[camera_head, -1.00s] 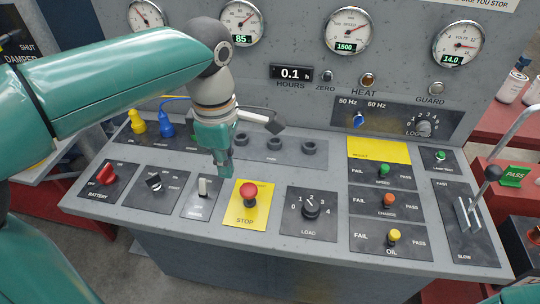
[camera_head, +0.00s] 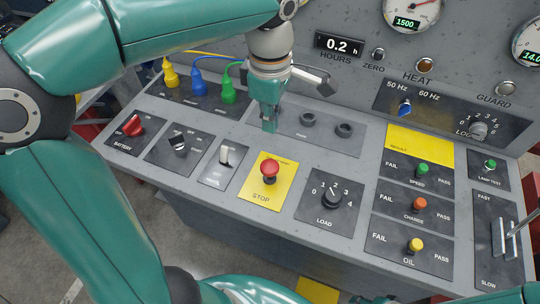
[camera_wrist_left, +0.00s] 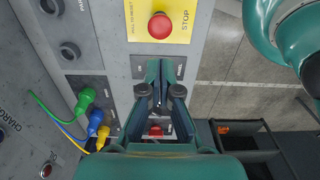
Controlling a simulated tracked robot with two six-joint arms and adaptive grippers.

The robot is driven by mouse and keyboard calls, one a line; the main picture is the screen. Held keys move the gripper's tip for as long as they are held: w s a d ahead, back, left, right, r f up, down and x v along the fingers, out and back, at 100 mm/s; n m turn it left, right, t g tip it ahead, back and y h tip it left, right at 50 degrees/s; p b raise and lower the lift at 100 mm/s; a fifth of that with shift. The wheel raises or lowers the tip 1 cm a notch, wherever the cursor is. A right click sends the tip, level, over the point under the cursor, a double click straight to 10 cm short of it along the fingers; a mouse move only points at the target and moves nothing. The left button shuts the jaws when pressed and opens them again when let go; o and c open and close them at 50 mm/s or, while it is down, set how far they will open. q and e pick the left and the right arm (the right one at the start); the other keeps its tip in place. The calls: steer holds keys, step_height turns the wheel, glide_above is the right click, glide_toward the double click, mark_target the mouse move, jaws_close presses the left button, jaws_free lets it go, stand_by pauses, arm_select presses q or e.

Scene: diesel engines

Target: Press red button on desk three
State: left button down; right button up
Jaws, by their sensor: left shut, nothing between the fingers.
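The red mushroom button (camera_head: 269,168) stands on a yellow STOP plate (camera_head: 258,190) on the sloped grey control desk (camera_head: 180,204). It also shows at the top of the left wrist view (camera_wrist_left: 159,26), ahead of the fingertips. My left gripper (camera_head: 269,124) is shut and empty, pointing down just behind the button and apart from it in the head view. In the left wrist view its fingers (camera_wrist_left: 160,108) are together. My right gripper is not in view. No desk number is visible.
A white-lever switch (camera_head: 225,156) is left of the STOP plate and a LOAD knob (camera_head: 332,197) is right of it. Yellow, blue and green plugs (camera_head: 228,90) with cables stand behind.

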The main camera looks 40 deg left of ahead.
mark_target(270, 166)
arm_select(q)
step_height(270, 166, down, 12)
steer(key=shift+f+p, duration=0.25)
steer(key=shift+p, duration=0.15)
step_height(270, 166, down, 3)
steer(key=b, duration=0.3)
steer(key=shift+r, duration=0.1)
steer(key=shift+s+r, duration=0.15)
steer(key=shift+s, duration=0.05)
steer(key=shift+d, duration=0.1)
